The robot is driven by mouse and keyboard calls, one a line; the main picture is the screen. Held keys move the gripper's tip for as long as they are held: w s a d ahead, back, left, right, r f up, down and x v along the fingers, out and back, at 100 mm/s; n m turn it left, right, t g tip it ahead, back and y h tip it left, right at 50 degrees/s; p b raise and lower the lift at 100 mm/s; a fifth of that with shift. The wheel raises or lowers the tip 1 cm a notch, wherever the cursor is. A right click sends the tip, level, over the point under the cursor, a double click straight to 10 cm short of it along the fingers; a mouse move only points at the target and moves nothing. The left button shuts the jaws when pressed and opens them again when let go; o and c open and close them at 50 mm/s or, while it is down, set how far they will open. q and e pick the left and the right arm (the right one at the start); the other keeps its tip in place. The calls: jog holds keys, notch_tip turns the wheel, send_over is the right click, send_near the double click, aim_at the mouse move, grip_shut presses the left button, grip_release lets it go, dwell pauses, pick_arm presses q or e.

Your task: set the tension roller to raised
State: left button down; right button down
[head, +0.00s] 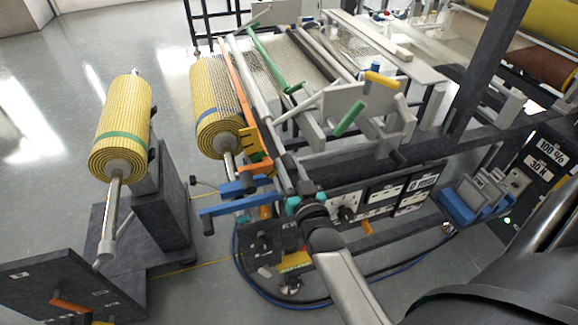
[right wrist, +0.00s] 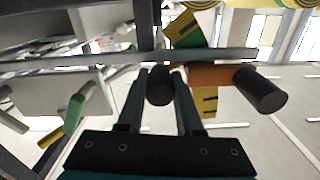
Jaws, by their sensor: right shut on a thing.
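My right gripper (head: 288,168) reaches in from the lower right of the head view to the near side of the machine frame. In the right wrist view (right wrist: 160,98) its two fingers are shut on a short black cylindrical grip (right wrist: 160,86). A long grey bar (right wrist: 215,55) crosses just behind the fingers; I take it to be the silver roller or rail (head: 252,92) in the head view, but cannot tell for sure. Beside it is a yellow and green marked plate (head: 252,143), also in the wrist view (right wrist: 186,32). My left gripper is not in view.
An orange lever with a black grip (right wrist: 262,90) lies right of the fingers. Green (head: 349,119) and yellow (head: 381,79) handles stand on the frame. Blue levers (head: 238,187) jut out left of my gripper.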

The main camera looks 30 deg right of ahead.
dwell(0.5)
notch_tip(320, 180, up, 11)
jog(key=a+m+p, duration=0.2)
jog(key=m+p, duration=0.3)
jog(key=p, duration=0.5)
jog(key=shift+w+a+f+p, duration=0.15)
jog(key=shift+w+a+p, duration=0.15)
jog(key=shift+w+p, duration=0.1)
jog(key=c, duration=0.9)
grip_release()
jog(key=shift+o, duration=0.3)
jog(key=shift+f, duration=0.2)
jog(key=shift+s+f, duration=0.1)
jog(key=shift+s, duration=0.05)
jog(key=b+v, duration=0.1)
jog(key=v, duration=1.4)
